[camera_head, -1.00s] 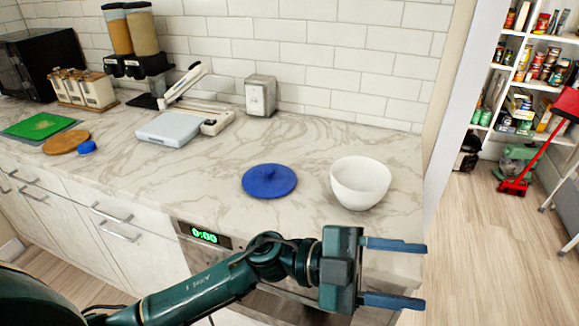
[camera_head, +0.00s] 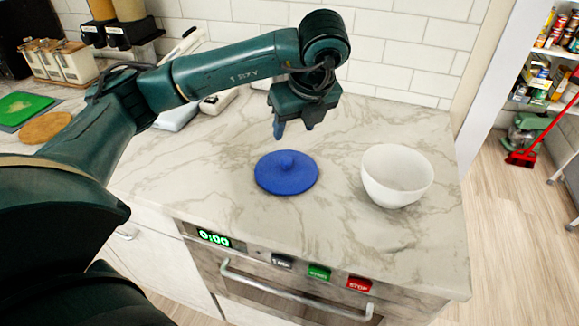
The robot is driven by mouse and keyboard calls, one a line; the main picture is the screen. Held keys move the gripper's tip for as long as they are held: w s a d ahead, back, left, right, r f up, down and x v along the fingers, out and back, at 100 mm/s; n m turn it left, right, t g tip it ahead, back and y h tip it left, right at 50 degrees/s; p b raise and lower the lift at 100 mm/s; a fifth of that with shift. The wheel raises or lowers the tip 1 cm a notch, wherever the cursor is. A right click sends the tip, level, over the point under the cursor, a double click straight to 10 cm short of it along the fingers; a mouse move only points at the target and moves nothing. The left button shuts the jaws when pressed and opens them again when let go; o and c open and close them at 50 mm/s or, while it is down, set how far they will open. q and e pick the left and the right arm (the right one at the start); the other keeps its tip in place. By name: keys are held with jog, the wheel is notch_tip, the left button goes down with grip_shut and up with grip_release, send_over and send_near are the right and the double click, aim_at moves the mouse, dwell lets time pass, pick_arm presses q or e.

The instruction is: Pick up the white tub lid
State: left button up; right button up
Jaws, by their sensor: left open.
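A round blue lid (camera_head: 286,174) with a small knob in its middle lies flat on the marble counter. I see no white lid; the lid in view is blue. A white bowl (camera_head: 397,175), open at the top, stands to its right, apart from it. My left gripper (camera_head: 291,128) is open and empty, pointing down above and a little behind the lid, not touching it. Its fingers are partly hidden by the gripper's body. My right gripper is not in view.
The counter (camera_head: 230,205) is clear around the lid. A tiled wall (camera_head: 400,45) stands behind. An oven with a handle (camera_head: 290,300) is below the front edge. A green board (camera_head: 25,107) and a round wooden board (camera_head: 46,127) lie at the far left.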

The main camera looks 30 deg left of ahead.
pick_arm(q)
send_over(286, 160)
jog(key=s+d, duration=0.1)
jog(key=d, duration=0.1)
notch_tip(286, 160, down, 6)
jog(key=shift+s+r, duration=0.1)
jog(key=shift+r, duration=0.05)
jog(key=shift+a+f, duration=0.2)
jog(key=shift+f, duration=0.25)
jog(key=x, duration=0.2)
jog(key=p+x, duration=0.1)
jog(key=x, duration=0.1)
jog(key=shift+d+f, duration=0.15)
jog(key=shift+f, duration=0.4)
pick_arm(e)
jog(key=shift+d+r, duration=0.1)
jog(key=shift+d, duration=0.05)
pick_arm(q)
jog(key=shift+c, duration=0.3)
jog(key=c, duration=1)
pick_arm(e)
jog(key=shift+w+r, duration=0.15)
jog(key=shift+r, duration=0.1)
pick_arm(q)
jog(key=shift+r, duration=0.1)
